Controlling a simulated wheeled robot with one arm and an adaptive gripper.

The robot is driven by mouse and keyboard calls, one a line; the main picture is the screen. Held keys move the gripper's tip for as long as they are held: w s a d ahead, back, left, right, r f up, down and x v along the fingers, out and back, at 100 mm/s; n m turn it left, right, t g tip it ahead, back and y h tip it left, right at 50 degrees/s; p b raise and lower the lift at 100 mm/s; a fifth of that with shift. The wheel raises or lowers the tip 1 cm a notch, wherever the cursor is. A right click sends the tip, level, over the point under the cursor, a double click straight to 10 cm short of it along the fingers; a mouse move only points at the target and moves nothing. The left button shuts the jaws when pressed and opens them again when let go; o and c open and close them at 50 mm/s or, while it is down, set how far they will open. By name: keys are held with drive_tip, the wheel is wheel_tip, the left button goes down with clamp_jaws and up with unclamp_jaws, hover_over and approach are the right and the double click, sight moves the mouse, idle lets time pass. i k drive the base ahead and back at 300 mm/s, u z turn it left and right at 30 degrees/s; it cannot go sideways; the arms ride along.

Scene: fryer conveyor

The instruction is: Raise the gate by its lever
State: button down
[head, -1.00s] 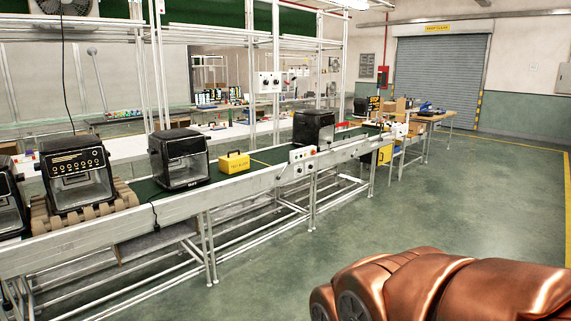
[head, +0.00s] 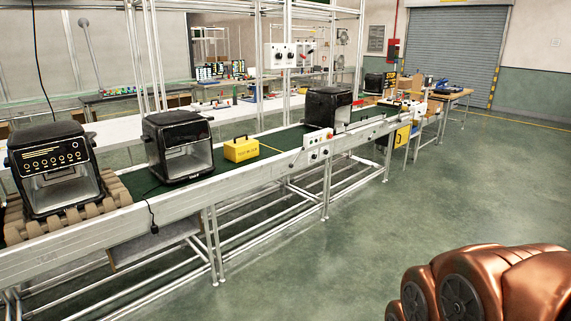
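A conveyor (head: 225,189) with a green belt runs from the lower left to the back right. Black fryers stand along it: one at the left (head: 52,170) on brown rollers, one in the middle (head: 178,148), and one farther along (head: 328,107). A small red bar (head: 365,101) shows over the belt just past the farther fryer; it is too small to tell whether it is the gate or its lever. My copper-coloured arm fills the lower right corner. My gripper is not visible in this view.
A yellow box (head: 241,149) sits on the belt. A control box (head: 318,147) is on the conveyor's near side. Metal legs stand beneath. A panel with knobs (head: 279,56) hangs from the frame behind. The green floor (head: 400,220) to the right is clear.

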sight(291, 165)
drive_tip(key=z, duration=0.5)
drive_tip(key=i, duration=2.15)
drive_tip(key=u, duration=0.45)
drive_tip(key=i, duration=2)
drive_tip(key=u, duration=0.65)
drive_tip(key=i, duration=0.25)
drive_tip(key=u, duration=0.25)
